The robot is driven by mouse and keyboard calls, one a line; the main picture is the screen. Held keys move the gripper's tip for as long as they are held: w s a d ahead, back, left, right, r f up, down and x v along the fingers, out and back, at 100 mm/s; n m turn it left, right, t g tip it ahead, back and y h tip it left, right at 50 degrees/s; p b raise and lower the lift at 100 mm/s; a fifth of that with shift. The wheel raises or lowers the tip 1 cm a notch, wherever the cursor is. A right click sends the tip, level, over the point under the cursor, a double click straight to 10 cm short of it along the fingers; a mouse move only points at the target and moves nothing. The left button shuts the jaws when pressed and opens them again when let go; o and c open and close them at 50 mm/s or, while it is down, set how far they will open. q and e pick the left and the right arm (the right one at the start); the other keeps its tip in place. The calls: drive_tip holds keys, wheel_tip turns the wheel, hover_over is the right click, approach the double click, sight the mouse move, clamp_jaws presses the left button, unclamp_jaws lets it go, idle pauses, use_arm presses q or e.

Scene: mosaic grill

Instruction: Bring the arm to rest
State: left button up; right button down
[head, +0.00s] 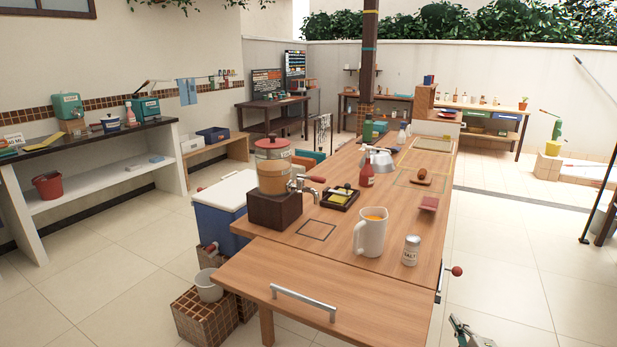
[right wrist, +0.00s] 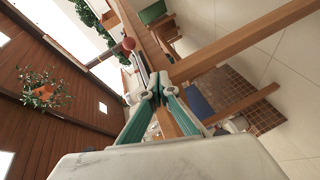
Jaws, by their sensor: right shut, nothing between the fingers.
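My right gripper (head: 468,334) shows at the bottom edge of the head view, right of the wooden table (head: 255,283) and low beside its near right corner. Only its front end is in the picture. In the right wrist view the gripper (right wrist: 157,84) has its green-sided fingers drawn together at the tips, with nothing held. A red knob on a rod (head: 456,271) sticks out from the table's right side, farther off than the gripper. The knob also shows in the right wrist view (right wrist: 129,44), beyond the fingertips. My left gripper is not in view.
On the table stand a pitcher of orange drink (head: 370,232), a salt shaker (head: 411,251), a drink dispenser (head: 273,170) and a ketchup bottle (head: 367,172). A metal handle (head: 303,302) crosses the near tabletop. The tiled floor (head: 520,270) right of the table is clear.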

drive_tip(key=s+a+f+m+g+y, duration=0.1)
drive_tip(key=s+a+f+m, duration=0.2)
drive_tip(key=s+a, duration=0.5)
drive_tip(key=s+a+f+m+g+y, duration=0.2)
drive_tip(key=s+a, duration=0.6)
drive_tip(key=s, duration=0.6)
drive_tip(key=s+a+f+m+g+y+p, duration=0.1)
drive_tip(key=s+a+f+m, duration=0.3)
drive_tip(key=s+a, duration=0.4)
drive_tip(key=s+f+g, duration=0.1)
drive_tip(key=s, duration=0.3)
drive_tip(key=shift+a+y, duration=0.3)
drive_tip(key=shift+a, duration=0.05)
